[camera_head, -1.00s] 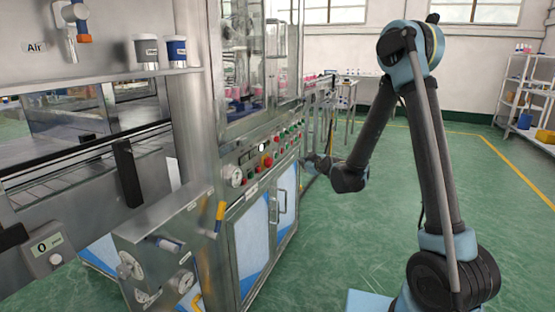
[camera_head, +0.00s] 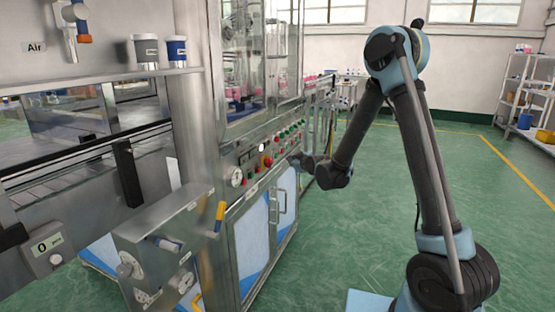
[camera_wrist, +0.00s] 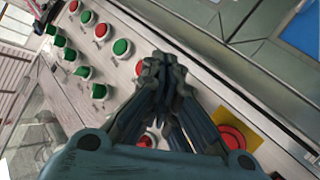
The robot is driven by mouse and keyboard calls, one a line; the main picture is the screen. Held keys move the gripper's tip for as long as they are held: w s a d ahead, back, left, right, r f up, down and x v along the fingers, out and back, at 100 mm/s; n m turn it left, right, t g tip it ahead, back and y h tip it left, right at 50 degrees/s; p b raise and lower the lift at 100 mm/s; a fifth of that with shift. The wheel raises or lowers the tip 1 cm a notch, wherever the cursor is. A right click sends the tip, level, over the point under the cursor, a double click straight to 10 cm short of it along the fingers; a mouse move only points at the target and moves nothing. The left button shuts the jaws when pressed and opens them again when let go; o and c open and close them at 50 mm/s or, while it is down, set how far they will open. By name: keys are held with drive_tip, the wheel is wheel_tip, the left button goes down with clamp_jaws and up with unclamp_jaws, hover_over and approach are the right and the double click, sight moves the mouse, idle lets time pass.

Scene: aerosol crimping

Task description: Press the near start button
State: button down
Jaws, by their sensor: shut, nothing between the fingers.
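The control panel (camera_head: 256,163) on the machine's front carries rows of red and green buttons. In the wrist view, several green buttons, such as one green button (camera_wrist: 122,47) and another green button (camera_wrist: 99,91), lie left of my fingers. Red buttons (camera_wrist: 100,30) sit among them. No start label is readable, so I cannot tell which is the near start button. My gripper (camera_wrist: 163,75) is shut and empty, with its tips over the panel. It hides part of the panel; contact is unclear. In the head view, my gripper (camera_head: 296,160) is at the panel's right side.
A large red mushroom button (camera_wrist: 231,138) on a yellow plate is just right of my fingers. A gauge (camera_head: 237,177) and a yellow-handled lever (camera_head: 220,214) are at the panel's left. Cabinet doors (camera_head: 262,232) are below. The green floor (camera_head: 350,235) right of the machine is clear.

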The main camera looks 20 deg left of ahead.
drive_tip(key=shift+w+a, duration=0.15)
drive_tip(key=shift+a, duration=1.3)
drive_tip(key=shift+a, duration=0.1)
idle(0.4)
drive_tip(key=shift+a, duration=0.4)
drive_tip(key=shift+a, duration=0.35)
idle(0.7)
drive_tip(key=shift+d, duration=0.8)
drive_tip(key=shift+s+d, duration=0.15)
drive_tip(key=shift+d, duration=1.1)
drive_tip(key=shift+s+d, duration=0.15)
drive_tip(key=shift+d, duration=1.1)
